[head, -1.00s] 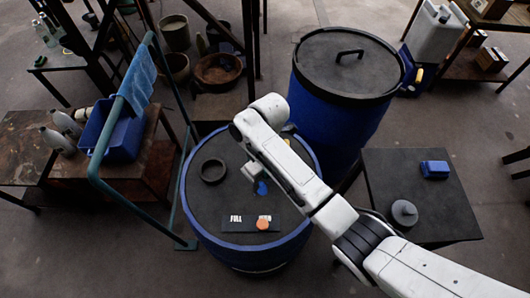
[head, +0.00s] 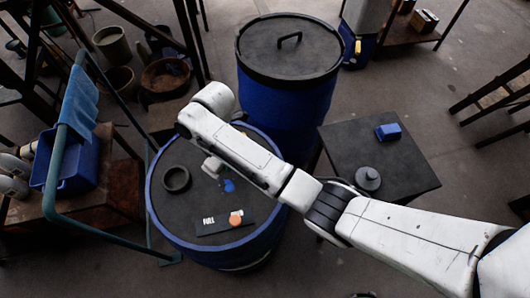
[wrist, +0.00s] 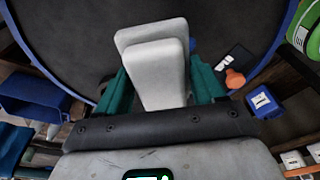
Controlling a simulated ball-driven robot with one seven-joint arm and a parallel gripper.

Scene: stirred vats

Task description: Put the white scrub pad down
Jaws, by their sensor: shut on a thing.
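The white scrub pad (wrist: 160,78) is between the teal fingers of my gripper (wrist: 158,90) in the wrist view, above a dark round vat top with a blue rim. My gripper is shut on it. Whether the pad touches the vat top cannot be told. In the head view my white arm reaches over the near blue vat (head: 160,215) and hides most of the gripper. A small pale block shows below the arm there; I cannot tell whether it is the pad.
On the near vat lie a dark ring (head: 176,180), a blue piece (head: 228,185) and a black label strip (head: 212,224) with an orange disc (head: 236,218). A lidded vat (head: 288,70) stands behind. A dark side table (head: 375,150) holds a blue block (head: 388,131) and a grey weight (head: 367,179).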

